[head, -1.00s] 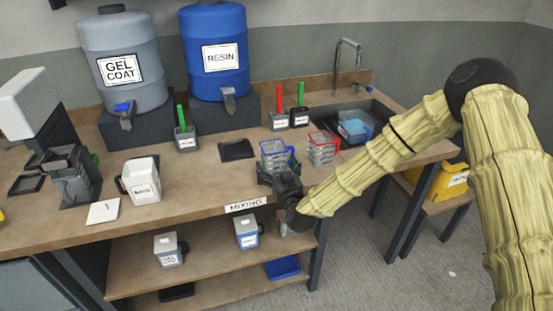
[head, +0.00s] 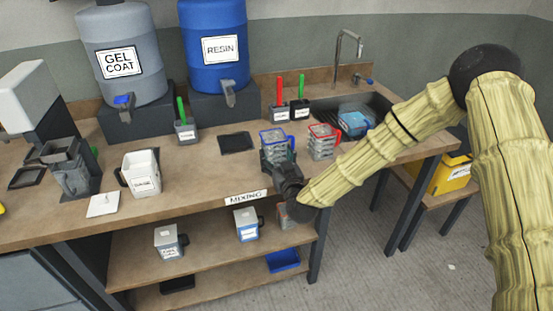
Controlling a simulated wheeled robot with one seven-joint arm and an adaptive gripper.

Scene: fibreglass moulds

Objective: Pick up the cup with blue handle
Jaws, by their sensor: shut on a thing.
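The clear cup with a blue rim and handle (head: 273,142) is at the front of the bench, right of the middle in the head view. My gripper (head: 279,160) comes from the front right and is shut on this cup. Its dark fingers hide the cup's lower part, so I cannot tell whether the base is clear of the bench top. The cup looks upright. A similar clear cup with a red rim and handle (head: 321,148) stands just to its right, a small gap apart.
A dark flat tray (head: 236,142) lies left of the cup. Behind are pots with red and green sticks (head: 280,113). The sink (head: 372,108) with a blue item (head: 353,123) is at the back right. A white jug (head: 142,175) stands left. Bench between is mostly clear.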

